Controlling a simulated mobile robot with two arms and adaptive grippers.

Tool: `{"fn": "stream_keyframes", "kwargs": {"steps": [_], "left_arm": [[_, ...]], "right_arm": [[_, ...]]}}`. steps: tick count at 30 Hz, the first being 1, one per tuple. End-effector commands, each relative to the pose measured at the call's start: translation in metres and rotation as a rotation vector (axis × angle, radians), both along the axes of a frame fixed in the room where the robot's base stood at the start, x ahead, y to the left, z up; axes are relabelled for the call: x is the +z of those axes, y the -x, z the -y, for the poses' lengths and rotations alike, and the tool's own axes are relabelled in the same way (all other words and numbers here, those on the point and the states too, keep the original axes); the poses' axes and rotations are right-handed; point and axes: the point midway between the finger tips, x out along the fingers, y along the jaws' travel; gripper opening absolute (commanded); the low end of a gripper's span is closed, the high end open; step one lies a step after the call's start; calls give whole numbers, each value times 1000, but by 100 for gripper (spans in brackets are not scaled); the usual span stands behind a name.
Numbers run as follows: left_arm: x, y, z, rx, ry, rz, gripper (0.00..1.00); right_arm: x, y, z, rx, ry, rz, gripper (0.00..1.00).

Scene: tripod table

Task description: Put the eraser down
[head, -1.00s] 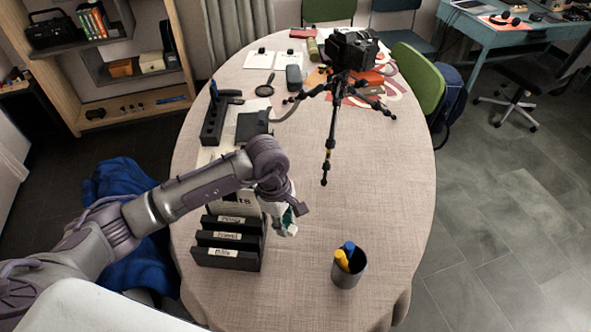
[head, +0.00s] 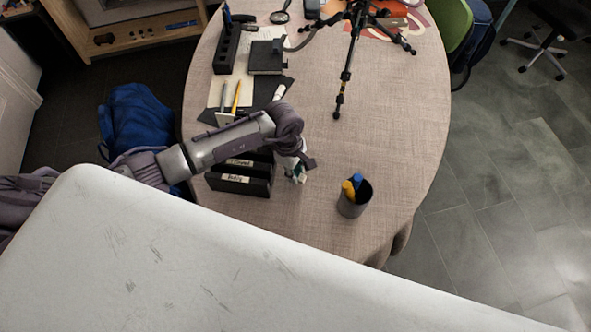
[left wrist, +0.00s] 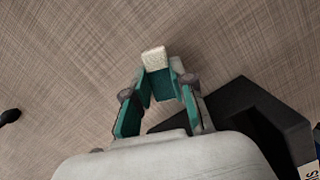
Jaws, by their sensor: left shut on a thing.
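A small cream-white eraser (left wrist: 155,58) shows at the fingertips of my left gripper (left wrist: 161,80) in the left wrist view. The gripper, with teal finger pads, is shut on it. The table's woven top fills the background there; I cannot tell whether the eraser touches it. In the head view my left gripper (head: 300,172) points down over the table (head: 395,130), between the black labelled organizer (head: 240,185) and the dark pen cup (head: 352,207). The eraser is too small to make out clearly there. My right gripper is not in view.
The pen cup holds blue and yellow items just right of the gripper. A tripod (head: 347,70) stands farther back. Behind the organizer lie pencils (head: 236,95), a dark notebook (head: 265,57) and a black holder (head: 228,48).

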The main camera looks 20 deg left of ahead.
Motion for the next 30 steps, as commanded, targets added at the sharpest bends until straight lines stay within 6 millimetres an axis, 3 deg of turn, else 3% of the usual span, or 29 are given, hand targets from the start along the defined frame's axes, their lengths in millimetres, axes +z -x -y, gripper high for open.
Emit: {"fn": "stream_keyframes", "kwargs": {"steps": [4,5,9,21,30], "left_arm": [[-5,0,0,0,-1,0,0],[-3,0,0,0,0,0,29],[-2,0,0,0,0,0,49],[5,-1,-1,-1,-1,2,49],[63,-4,-11,-1,-2,8,49]], "right_arm": [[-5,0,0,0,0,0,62],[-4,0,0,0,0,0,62],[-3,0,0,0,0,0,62],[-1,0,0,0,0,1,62],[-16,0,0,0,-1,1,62]]}}
